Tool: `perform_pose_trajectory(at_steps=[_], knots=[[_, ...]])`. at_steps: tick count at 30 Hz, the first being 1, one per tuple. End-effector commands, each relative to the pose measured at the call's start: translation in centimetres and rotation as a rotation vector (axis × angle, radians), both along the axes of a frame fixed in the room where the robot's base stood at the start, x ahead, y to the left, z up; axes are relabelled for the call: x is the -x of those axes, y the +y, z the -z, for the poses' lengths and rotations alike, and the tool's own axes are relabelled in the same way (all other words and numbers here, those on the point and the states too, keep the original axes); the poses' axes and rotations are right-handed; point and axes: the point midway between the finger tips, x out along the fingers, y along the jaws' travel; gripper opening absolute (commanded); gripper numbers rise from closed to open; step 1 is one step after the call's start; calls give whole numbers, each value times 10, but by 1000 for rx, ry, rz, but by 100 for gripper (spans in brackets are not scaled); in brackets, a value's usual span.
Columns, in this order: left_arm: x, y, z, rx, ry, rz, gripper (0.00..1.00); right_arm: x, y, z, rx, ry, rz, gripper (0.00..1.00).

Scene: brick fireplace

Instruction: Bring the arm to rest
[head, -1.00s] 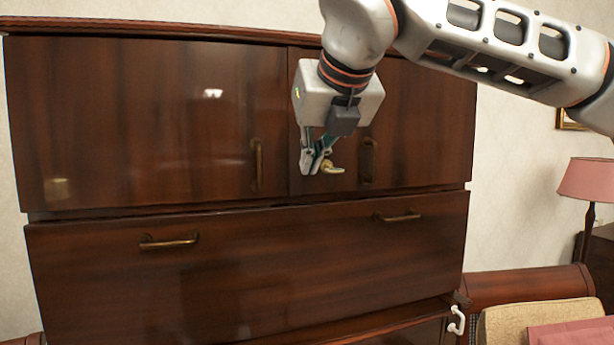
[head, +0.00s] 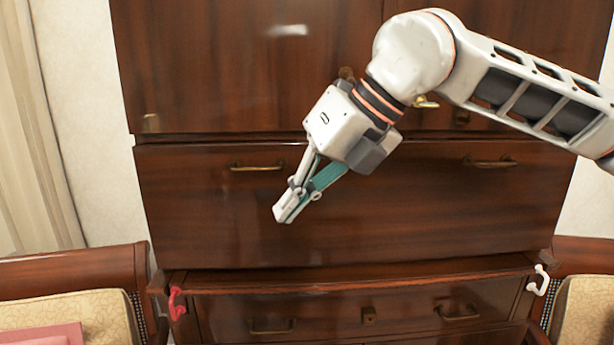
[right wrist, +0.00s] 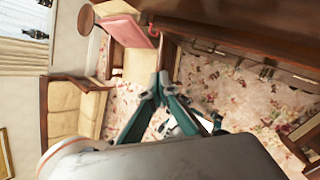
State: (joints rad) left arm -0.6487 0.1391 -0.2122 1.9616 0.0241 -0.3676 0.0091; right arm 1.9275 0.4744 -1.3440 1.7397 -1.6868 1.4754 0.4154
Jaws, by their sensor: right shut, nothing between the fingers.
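My right arm (head: 530,90) comes in from the right in the head view, in front of a dark wooden cabinet (head: 200,230). My right gripper (head: 284,212) is shut and empty. It points down and to the left in front of the wide upper drawer. In the right wrist view its fingers (right wrist: 163,82) meet above the patterned floor. My left gripper does not show.
A red hook (head: 176,303) and a white hook (head: 539,280) sit at the two sides of the lower cabinet. Brass handles (head: 256,167) stick out from the drawers. A cushioned seat (head: 95,310) stands at the lower left. Floor shows in the right wrist view.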

Motion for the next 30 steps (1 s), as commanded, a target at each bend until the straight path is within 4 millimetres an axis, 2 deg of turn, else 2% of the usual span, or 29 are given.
perform_pose_trajectory(at_steps=[1,6,10,15,19,23,26,30], knots=[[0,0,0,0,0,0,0,11,16,16,-56,61,-54,0],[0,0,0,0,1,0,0,46,60,41,-276,231,-189,0],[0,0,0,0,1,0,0,68,85,47,-465,361,-251,0],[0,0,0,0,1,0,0,81,102,43,-731,520,-267,0],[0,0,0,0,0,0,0,78,104,38,-941,636,-229,0],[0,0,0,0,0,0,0,62,97,38,-1148,742,-146,0],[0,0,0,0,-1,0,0,43,85,45,-1302,818,-52,0],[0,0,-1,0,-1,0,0,11,61,68,-1497,916,124,0]])
